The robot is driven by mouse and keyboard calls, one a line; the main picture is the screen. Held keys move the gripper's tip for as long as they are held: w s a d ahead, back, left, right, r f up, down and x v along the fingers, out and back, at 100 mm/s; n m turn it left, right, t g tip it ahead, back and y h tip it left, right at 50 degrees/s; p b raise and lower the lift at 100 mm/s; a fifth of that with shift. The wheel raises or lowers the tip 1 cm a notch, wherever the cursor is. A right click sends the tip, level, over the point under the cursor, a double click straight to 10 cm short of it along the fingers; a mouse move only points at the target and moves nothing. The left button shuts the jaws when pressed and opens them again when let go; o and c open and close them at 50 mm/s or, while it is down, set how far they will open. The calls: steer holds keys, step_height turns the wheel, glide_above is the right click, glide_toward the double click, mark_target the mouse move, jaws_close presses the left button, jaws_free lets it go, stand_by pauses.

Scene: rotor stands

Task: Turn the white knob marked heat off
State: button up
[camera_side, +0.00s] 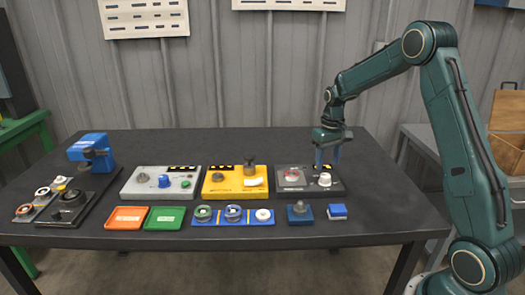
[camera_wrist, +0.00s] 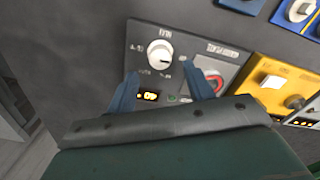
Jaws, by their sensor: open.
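The white knob (camera_side: 325,180) sits at the right end of a dark grey control panel (camera_side: 310,189) on the table. In the wrist view the white knob (camera_wrist: 160,53) is near the top, with a dark pointer mark and small printed labels around it, too blurred to read surely. My gripper (camera_side: 328,166) is above the panel, pointing down, its blue fingers apart. In the wrist view my gripper (camera_wrist: 160,72) has one finger either side of the line to the knob, with nothing between them. The fingers appear apart from the knob.
A red round control (camera_side: 292,174) under a clear cover is left of the knob. A yellow panel (camera_side: 235,190) stands further left. A dark blue block with a knob (camera_side: 299,211) and a blue-and-white block (camera_side: 337,211) stand in front. The table's right end is clear.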

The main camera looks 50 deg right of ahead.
mark_target(326, 176)
step_height(326, 176, up, 9)
steer(key=shift+f, duration=0.2)
steer(key=shift+a, duration=0.1)
stand_by(0.4)
steer(key=s+a+r+n+t, duration=0.1)
steer(key=s+a+r, duration=0.4)
steer(key=a, duration=0.2)
steer(key=s+a+r+n+t, duration=0.1)
steer(key=s+a+r+t, duration=0.1)
steer(key=s+a+r, duration=0.5)
steer(key=s+a+f+t, duration=0.1)
steer(key=s+a+f, duration=0.1)
steer(key=s+a, duration=0.2)
steer(key=s+a+f+n+t, duration=0.1)
steer(key=s+a, duration=0.3)
steer(key=s, duration=0.4)
steer(key=shift+s+a+f+n+t, duration=0.3)
steer(key=shift+s+a+f, duration=0.1)
steer(key=shift+f, duration=0.4)
